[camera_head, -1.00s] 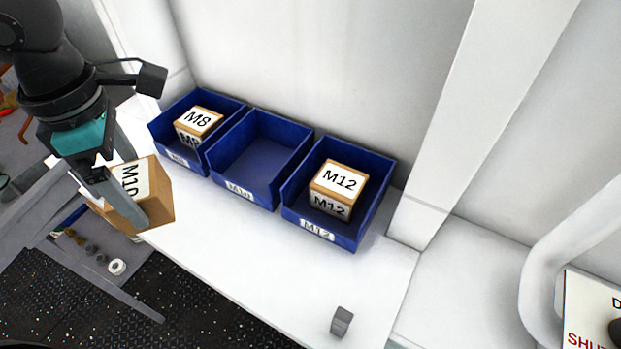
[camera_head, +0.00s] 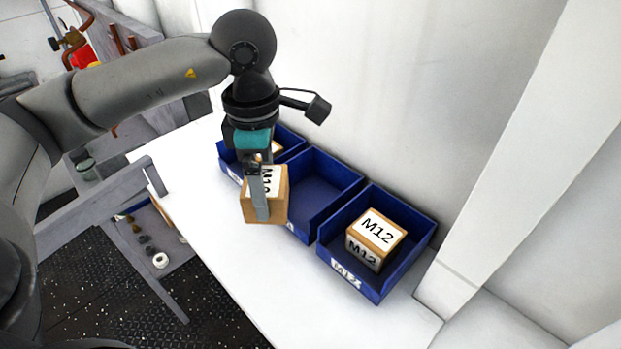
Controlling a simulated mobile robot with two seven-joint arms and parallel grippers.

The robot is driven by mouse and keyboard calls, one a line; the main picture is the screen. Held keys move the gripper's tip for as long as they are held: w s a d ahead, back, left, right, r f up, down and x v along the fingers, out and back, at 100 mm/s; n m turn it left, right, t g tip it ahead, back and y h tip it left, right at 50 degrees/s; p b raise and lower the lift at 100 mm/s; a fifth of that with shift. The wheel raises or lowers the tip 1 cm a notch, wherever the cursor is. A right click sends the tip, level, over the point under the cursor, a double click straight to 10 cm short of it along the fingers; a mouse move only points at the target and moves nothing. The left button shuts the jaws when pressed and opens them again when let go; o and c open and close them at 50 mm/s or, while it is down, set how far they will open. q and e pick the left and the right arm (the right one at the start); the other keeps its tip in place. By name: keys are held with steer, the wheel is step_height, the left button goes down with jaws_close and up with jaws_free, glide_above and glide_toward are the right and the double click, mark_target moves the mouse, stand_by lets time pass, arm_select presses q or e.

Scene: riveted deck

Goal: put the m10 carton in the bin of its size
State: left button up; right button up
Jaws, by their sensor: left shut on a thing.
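The M10 carton (camera_head: 279,206) is a brown box with a white label. My left gripper (camera_head: 262,208) is shut on it and holds it in front of the bins, overlapping the left and middle bins in the picture. The middle blue bin (camera_head: 325,182) shows an empty interior where visible; its front label is mostly hidden by the carton. The M12 bin (camera_head: 413,238) at right holds an M12 carton (camera_head: 376,238). The left blue bin (camera_head: 289,137) is largely behind my gripper, with a bit of a carton showing in it. My right gripper is not in view.
The bins stand on a white bench top (camera_head: 225,240) against a white wall. The bench is clear in front of the bins. A grey frame (camera_head: 95,210) stands at left, with a white ring (camera_head: 160,260) and small parts lower down. A white post (camera_head: 510,150) rises at right.

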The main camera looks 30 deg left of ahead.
arm_select(q)
steer(key=w+d, duration=0.1)
steer(key=w, duration=0.2)
steer(key=w+d+f+p, duration=0.1)
steer(key=w, duration=0.2)
steer(key=w+d+f, duration=0.1)
steer(key=w, duration=0.1)
steer(key=shift+w+d+f+p, duration=0.1)
steer(key=shift+w+f+p, duration=0.2)
steer(key=shift+w, duration=0.1)
steer(key=shift+f, duration=0.45)
steer(key=f, duration=0.3)
steer(key=shift+w+f+p, duration=0.2)
steer(key=shift+p, duration=0.15)
steer(key=shift+f, duration=0.1)
steer(key=o, duration=1.3)
steer(key=shift+f, duration=0.15)
steer(key=shift+c, duration=0.2)
steer(key=shift+o, duration=0.3)
